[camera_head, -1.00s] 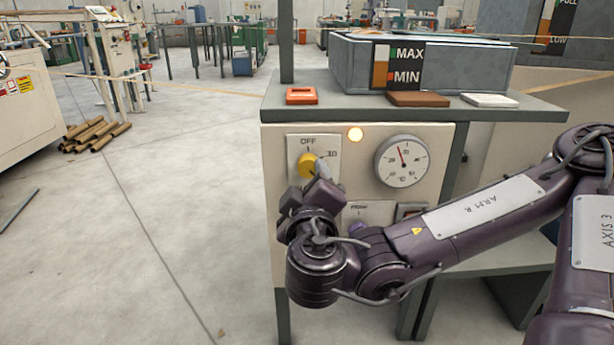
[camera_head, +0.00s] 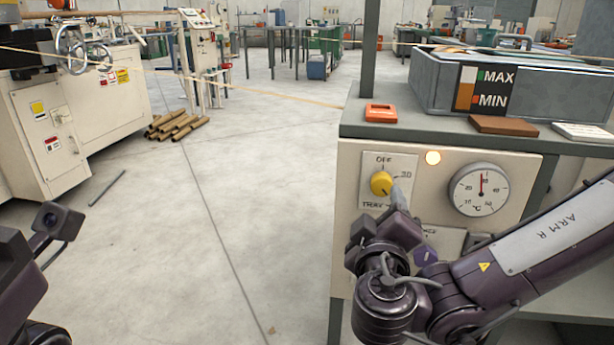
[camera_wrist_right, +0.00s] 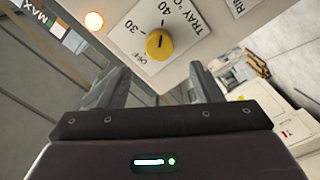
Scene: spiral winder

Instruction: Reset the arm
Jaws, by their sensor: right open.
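My right gripper (camera_head: 398,200) is just in front of the yellow knob (camera_head: 381,183) on the cream control panel (camera_head: 352,240). In the right wrist view its two fingers (camera_wrist_right: 160,82) are spread with nothing between them. The knob (camera_wrist_right: 159,44) shows beyond the fingertips, apart from them. The knob's plate reads OFF, 30, 40 and TRAY; its dark mark seems to point towards 40. My left arm (camera_head: 20,275) shows only partly at the lower left edge; its fingers are not seen.
A lit lamp (camera_head: 433,158) and a round gauge (camera_head: 479,190) sit right of the knob. Above, the bench top holds an orange box (camera_head: 380,113), a brown block (camera_head: 502,125) and a grey tray (camera_head: 432,82) marked MAX and MIN.

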